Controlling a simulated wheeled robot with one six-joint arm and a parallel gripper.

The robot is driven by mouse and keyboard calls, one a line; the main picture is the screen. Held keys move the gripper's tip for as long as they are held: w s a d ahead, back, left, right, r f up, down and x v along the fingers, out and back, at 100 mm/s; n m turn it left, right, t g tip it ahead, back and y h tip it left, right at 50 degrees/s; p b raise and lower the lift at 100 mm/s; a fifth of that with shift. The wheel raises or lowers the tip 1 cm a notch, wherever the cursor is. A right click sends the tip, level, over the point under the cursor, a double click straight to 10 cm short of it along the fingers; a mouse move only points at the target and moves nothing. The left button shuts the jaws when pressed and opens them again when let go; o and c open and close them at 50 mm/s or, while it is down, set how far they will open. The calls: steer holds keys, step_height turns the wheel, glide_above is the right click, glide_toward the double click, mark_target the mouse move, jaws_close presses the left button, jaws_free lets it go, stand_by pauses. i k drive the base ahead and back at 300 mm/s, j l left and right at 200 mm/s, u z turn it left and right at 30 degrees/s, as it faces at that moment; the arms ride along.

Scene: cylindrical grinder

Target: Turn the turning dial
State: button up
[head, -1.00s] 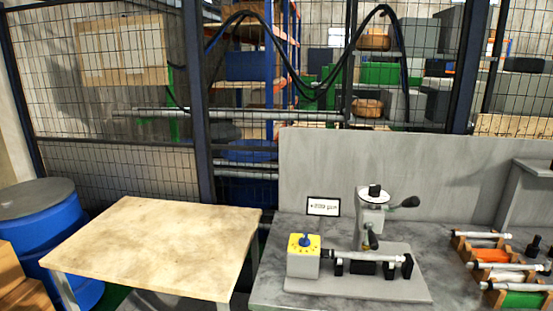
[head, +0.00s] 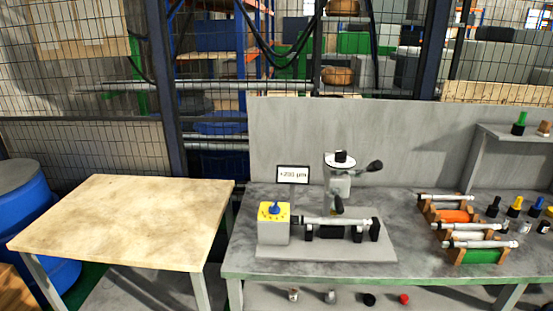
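The turning dial is a blue knob (head: 275,208) on a yellow scale plate, on top of a grey box (head: 273,231). The box sits at the left end of the grinder's grey base plate (head: 325,249) on the workbench. A metal shaft (head: 350,222) lies to its right on dark supports, and an upright grey unit (head: 340,182) with a black lever stands behind it. A small display (head: 293,174) behind the dial appears to read "+200 µm". My gripper does not show in the head view.
A bare wooden-topped table (head: 125,220) stands left of the workbench (head: 240,265). A blue barrel (head: 38,230) is at the far left. Wooden racks (head: 475,255) with shafts stand on the right, near several small coloured-topped pieces. Wire fencing closes off the back.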

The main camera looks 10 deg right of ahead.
mark_target(274, 209)
steer(key=i+j+z, duration=0.35)
steer(key=i+j, duration=0.15)
steer(key=i, duration=0.25)
steer(key=i+j+z, duration=0.35)
steer(key=i+j, duration=0.35)
